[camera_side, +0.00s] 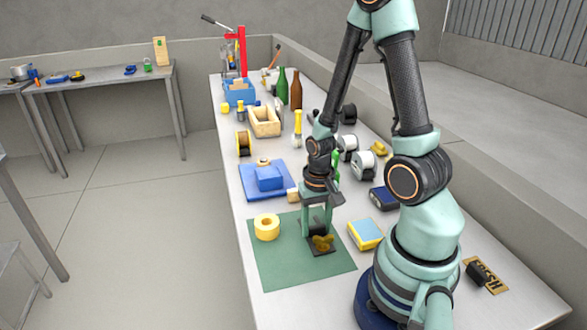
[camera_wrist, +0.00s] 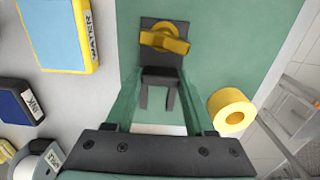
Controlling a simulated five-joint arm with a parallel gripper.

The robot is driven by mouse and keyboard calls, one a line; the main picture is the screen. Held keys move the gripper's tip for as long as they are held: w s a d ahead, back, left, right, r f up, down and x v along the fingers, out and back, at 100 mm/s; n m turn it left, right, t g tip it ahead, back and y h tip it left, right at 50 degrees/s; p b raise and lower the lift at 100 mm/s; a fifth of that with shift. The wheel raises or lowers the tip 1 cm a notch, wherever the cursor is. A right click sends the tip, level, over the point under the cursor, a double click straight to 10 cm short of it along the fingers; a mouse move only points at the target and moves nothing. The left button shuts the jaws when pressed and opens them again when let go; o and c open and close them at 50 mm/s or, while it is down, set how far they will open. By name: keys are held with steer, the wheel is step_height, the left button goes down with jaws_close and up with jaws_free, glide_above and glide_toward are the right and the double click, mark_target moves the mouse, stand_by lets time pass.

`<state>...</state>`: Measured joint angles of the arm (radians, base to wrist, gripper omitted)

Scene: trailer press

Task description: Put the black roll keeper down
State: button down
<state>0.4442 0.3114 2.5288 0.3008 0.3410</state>
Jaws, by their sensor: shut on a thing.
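The black roll keeper (camera_wrist: 160,60) is a dark plate with a yellow wing knob and a forked end, seen in the wrist view over the green mat. In the side view the keeper (camera_side: 321,243) is low over the right part of the green mat (camera_side: 285,265). My gripper (camera_side: 318,226) points down and is shut on it; its fingers (camera_wrist: 160,78) show on both sides of the keeper in the wrist view. I cannot tell whether the keeper touches the mat.
A yellow roll (camera_side: 267,227) sits on the mat, left of the keeper. A blue and yellow WATER box (camera_side: 366,234) and a dark blue INK box (camera_side: 384,197) stand to the right. The mat's front is clear.

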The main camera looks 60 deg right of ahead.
mark_target(316, 225)
steer(key=shift+c, duration=1.3)
jaws_free()
steer(key=shift+f, duration=0.1)
step_height(316, 225, up, 12)
steer(key=w+a+r+n+t, duration=0.2)
steer(key=a+r+n, duration=0.2)
steer(key=a+r, duration=0.1)
steer(key=w+a+r+n+t, duration=0.3)
steer(key=a+r+n, duration=0.2)
steer(key=a+r, duration=0.1)
steer(key=shift+w+r+t, duration=0.25)
steer(key=shift+r+t, duration=0.05)
steer(key=shift+r, duration=0.5)
